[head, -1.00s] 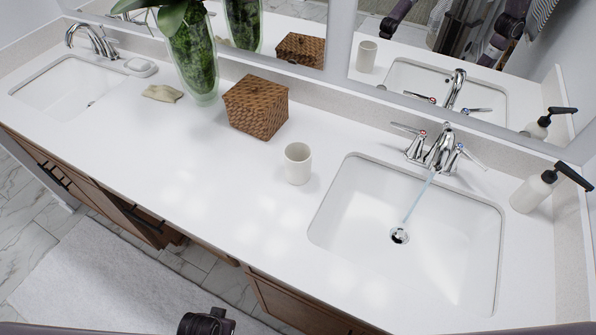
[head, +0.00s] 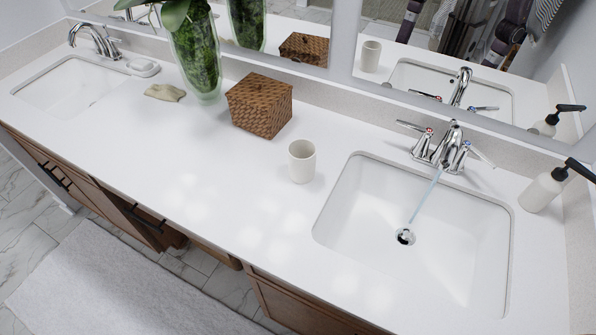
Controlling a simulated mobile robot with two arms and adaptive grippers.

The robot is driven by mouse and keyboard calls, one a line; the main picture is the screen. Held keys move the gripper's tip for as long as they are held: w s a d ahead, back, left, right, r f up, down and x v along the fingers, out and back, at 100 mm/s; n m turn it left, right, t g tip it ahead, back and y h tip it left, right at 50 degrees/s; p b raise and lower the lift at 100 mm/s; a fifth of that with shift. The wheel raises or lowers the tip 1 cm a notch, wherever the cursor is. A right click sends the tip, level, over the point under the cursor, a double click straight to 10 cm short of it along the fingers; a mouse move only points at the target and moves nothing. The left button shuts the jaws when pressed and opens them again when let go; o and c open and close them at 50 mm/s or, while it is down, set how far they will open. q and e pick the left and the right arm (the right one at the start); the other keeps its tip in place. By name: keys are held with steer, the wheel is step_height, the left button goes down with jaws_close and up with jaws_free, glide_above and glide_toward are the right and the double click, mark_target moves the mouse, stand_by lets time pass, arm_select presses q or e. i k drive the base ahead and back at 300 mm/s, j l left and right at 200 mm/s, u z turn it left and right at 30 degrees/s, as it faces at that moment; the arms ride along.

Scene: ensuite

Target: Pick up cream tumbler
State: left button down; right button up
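The cream tumbler (head: 302,162) stands upright on the white countertop, just left of the right-hand sink. It is a plain, handleless cup, and its reflection shows in the mirror. Neither of my grippers is directly in view; only parts of my arms show as dark shapes in the mirror.
The right sink (head: 420,235) has water running from its chrome faucet (head: 441,150). A woven box (head: 259,106) and a green glass vase (head: 195,60) stand behind and left. A soap dispenser (head: 541,190) is at the right, a cloth (head: 165,93) at the left. The front counter is clear.

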mark_target(302, 153)
steer(key=k+j+u, duration=0.25)
steer(key=k+j, duration=0.45)
